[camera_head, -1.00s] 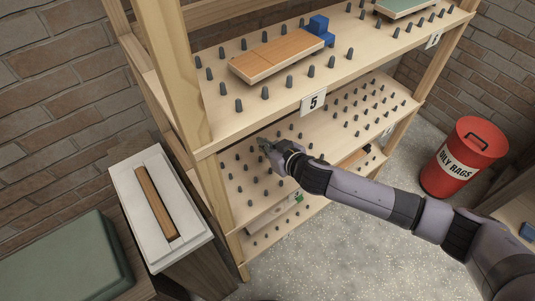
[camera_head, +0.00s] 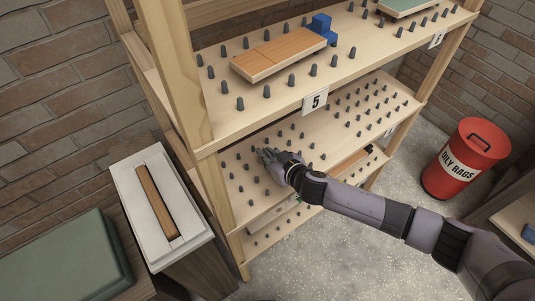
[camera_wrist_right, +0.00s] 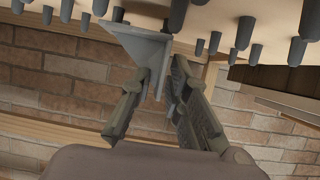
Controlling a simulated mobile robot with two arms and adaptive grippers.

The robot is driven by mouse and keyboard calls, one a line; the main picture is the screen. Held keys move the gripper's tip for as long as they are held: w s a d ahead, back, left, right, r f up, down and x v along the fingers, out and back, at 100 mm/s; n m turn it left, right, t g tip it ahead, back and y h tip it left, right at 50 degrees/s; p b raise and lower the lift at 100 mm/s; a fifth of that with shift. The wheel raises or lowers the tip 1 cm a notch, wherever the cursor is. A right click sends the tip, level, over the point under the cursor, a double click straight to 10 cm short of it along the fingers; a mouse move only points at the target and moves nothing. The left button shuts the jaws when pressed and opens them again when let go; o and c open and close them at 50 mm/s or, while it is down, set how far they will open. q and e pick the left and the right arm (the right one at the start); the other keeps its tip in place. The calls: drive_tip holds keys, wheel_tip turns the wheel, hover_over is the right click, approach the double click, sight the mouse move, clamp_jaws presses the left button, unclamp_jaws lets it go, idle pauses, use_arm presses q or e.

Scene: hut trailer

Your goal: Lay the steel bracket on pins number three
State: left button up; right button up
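My right gripper (camera_head: 268,155) reaches over the left part of the middle pegged shelf (camera_head: 305,146). In the right wrist view, its two fingers (camera_wrist_right: 160,100) close on the steel bracket (camera_wrist_right: 140,45), a grey angled plate. The bracket is close to the shelf's dark pins (camera_wrist_right: 180,15), which point down because that view is turned over. I cannot tell whether it touches them. In the head view the bracket is too small to make out clearly. No number three can be read. My left gripper is not in view.
The upper shelf, labelled 5 (camera_head: 315,101), overhangs the gripper and holds an orange-brown board (camera_head: 275,55) and a blue block (camera_head: 321,27). A white tray with a wooden bar (camera_head: 187,240) stands left. A red OILY RAGS bin (camera_head: 462,165) stands right.

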drive_tip(key=shift+o, duration=0.6)
drive_tip(key=shift+r, duration=0.15)
drive_tip(key=v, duration=1.2)
drive_tip(key=shift+s, duration=0.1)
